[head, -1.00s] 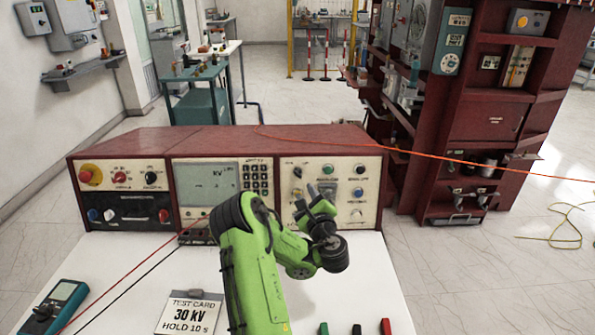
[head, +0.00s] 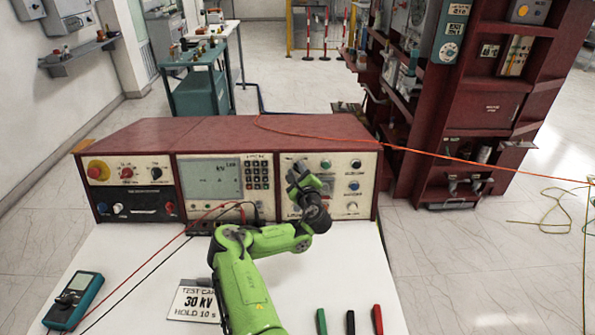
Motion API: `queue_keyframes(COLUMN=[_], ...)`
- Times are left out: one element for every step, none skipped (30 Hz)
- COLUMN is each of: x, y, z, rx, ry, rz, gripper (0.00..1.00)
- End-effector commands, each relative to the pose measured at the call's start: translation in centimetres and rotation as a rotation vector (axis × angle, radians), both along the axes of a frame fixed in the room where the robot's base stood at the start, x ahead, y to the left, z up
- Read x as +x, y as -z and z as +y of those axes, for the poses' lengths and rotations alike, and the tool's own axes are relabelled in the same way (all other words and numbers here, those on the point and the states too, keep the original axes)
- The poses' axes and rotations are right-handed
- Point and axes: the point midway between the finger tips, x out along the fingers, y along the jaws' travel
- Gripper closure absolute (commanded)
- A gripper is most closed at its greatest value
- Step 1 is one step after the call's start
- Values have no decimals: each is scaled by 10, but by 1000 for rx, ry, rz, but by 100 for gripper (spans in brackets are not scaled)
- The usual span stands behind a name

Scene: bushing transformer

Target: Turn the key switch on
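The test console (head: 215,133) is a dark red box with cream and black front panels, at the back of the white table. Its right panel (head: 367,178) carries several knobs and buttons. I cannot tell for sure which control is the key switch; it may be behind my gripper. My green arm reaches up to this panel. My gripper (head: 297,180) is small and dark, in front of the left part of the right panel and close to it. I cannot tell whether it touches the panel or whether its fingers are open or shut.
On the white table (head: 120,255) are a teal meter (head: 75,300) at left, a 30 kV test card (head: 196,301), and green, black and red probes (head: 350,322) in front. Red and black leads cross the left side.

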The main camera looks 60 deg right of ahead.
Motion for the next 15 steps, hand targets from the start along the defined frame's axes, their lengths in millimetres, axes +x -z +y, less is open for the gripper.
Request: queue_keyframes(x=[0,0,0,0,0,0,0,0,0,0,0,0,0,0,0], y=[0,0,0,0,0,0,0,0,0,0,0,0,0,0,0], z=[0,0,0,0,0,0,0,0,0,0,0,0,0,0,0], rx=[0,0,0,0,0,0,0,0,0,0,0,0,1,3,5], ry=[0,0,0,0,0,0,0,0,0,0,0,1,1,1,3], rz=[0,0,0,0,0,0,0,0,0,0,0,-1,-3,-5,-10], gripper=[76,81,87,92,96,100,100,100,100,100,100,100,100,100,100])
